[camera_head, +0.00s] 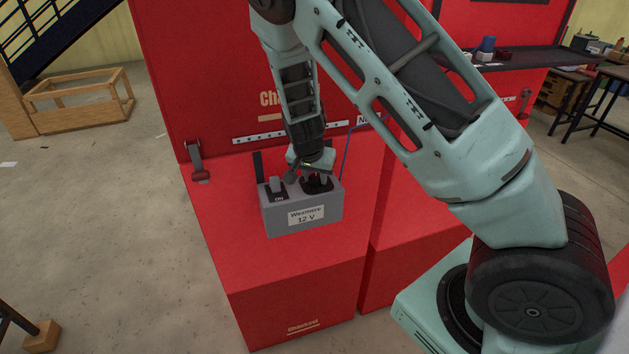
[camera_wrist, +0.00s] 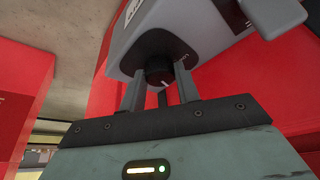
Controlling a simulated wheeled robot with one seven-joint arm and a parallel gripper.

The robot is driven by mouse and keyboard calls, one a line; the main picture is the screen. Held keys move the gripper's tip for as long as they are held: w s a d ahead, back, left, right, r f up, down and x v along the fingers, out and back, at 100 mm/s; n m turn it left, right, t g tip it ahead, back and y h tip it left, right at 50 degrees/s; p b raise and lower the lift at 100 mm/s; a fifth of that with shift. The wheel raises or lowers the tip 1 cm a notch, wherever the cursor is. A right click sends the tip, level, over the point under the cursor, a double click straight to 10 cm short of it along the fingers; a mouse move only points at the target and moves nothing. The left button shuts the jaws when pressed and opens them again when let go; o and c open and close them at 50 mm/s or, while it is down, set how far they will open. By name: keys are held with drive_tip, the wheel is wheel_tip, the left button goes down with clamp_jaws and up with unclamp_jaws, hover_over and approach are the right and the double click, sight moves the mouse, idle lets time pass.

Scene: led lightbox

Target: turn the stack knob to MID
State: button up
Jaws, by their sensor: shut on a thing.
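A grey control box (camera_head: 280,222) labelled 12 V sits on the red cabinet's ledge. A dark knob on a black dial shows at the right of its top in the head view, mostly hidden under my gripper (camera_head: 316,176). In the wrist view the round black knob (camera_wrist: 158,70), with a white pointer line, sits between the fingers of my gripper (camera_wrist: 160,92), which are shut on it. I cannot read any position marks around the knob, nor the word MID.
A toggle switch (camera_head: 276,186) marked ON stands left of the knob on the same box. A metal latch (camera_head: 198,165) is on the red cabinet (camera_head: 225,235) at left. Open floor (camera_head: 90,240) lies to the left, with a wooden frame (camera_head: 80,95) beyond.

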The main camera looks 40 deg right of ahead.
drive_tip(key=shift+d+n+t+y+b, duration=0.1)
drive_tip(key=shift+n+t+y+b, duration=0.3)
drive_tip(key=shift+n+b, duration=1)
drive_tip(key=o, duration=1)
drive_tip(key=shift+s+r, duration=0.1)
drive_tip(key=v, duration=1.7)
drive_tip(key=shift+r, duration=0.15)
